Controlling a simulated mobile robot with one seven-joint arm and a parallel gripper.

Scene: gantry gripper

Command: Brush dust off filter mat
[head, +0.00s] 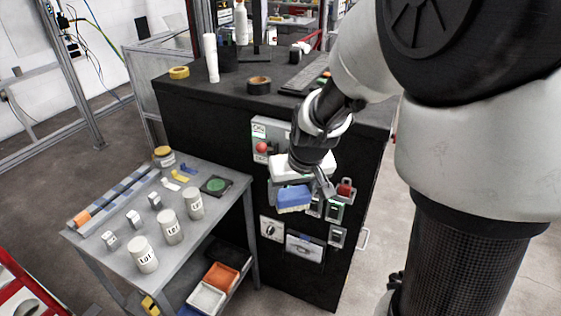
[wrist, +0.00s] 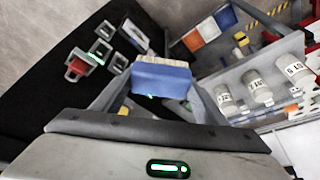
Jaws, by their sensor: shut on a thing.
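A blue brush with pale bristles (head: 293,197) hangs below my gripper (head: 308,189) in the head view, in front of the black cabinet. In the wrist view the brush (wrist: 162,79) sits between the fingers of my gripper (wrist: 160,98), which is shut on it. The bristles point away from the palm. A dark square plate with a green round patch (head: 215,186) lies on the grey cart to the left; it may be the filter mat. The brush is apart from it. I cannot make out dust.
The black cabinet (head: 190,104) carries switches and a red button (head: 345,187) close to my gripper.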

